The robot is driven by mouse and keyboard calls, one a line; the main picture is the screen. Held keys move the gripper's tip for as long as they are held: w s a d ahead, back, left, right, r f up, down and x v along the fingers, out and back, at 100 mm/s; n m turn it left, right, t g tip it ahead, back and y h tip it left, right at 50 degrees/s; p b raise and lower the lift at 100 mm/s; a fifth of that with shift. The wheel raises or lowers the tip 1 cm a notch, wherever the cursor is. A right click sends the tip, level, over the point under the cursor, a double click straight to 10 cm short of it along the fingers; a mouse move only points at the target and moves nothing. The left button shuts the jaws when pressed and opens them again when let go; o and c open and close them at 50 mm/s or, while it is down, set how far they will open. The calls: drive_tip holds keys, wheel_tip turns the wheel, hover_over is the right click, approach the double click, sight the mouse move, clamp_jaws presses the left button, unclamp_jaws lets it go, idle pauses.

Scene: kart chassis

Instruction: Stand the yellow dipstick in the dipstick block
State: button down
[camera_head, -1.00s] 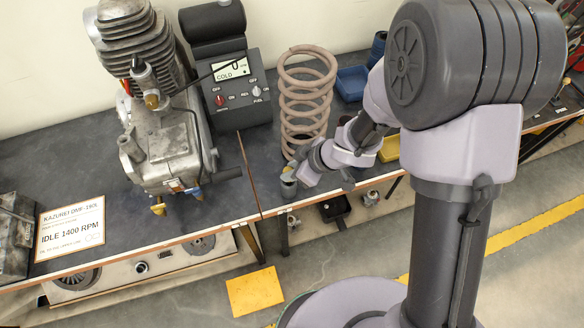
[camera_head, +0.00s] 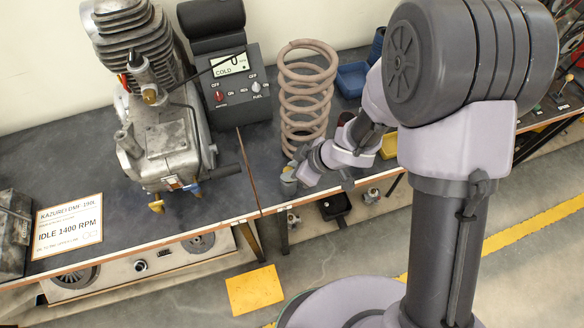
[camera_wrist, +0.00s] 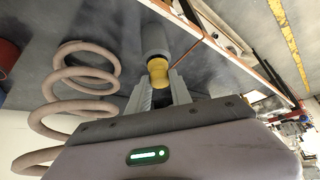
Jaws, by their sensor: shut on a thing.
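My gripper (camera_wrist: 160,92) is shut on a yellow piece, which I take to be the yellow dipstick (camera_wrist: 158,72). Only its short yellow end shows between the fingertips. A grey cylinder (camera_wrist: 155,38) lies directly beyond the yellow piece, in line with it; it may be the dipstick block, but I cannot tell. Whether the two touch or one sits inside the other is hidden. In the head view my gripper (camera_head: 297,173) is low at the bench's front edge, beside the small grey cylinder (camera_head: 288,186), right of the bench seam.
A tall coil spring (camera_head: 305,100) stands close behind my gripper. An engine (camera_head: 165,140) and a control box (camera_head: 235,90) stand to the left. A blue tray (camera_head: 352,80) and a yellow bin (camera_head: 389,146) are to the right.

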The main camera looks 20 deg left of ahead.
drive_tip(key=shift+f+b, duration=0.35)
drive_tip(key=shift+f, duration=0.2)
drive_tip(key=c, duration=1.1)
unclamp_jaws()
drive_tip(key=p+v, duration=1)
drive_tip(key=v, duration=0.7)
drive_tip(key=shift+r, duration=0.25)
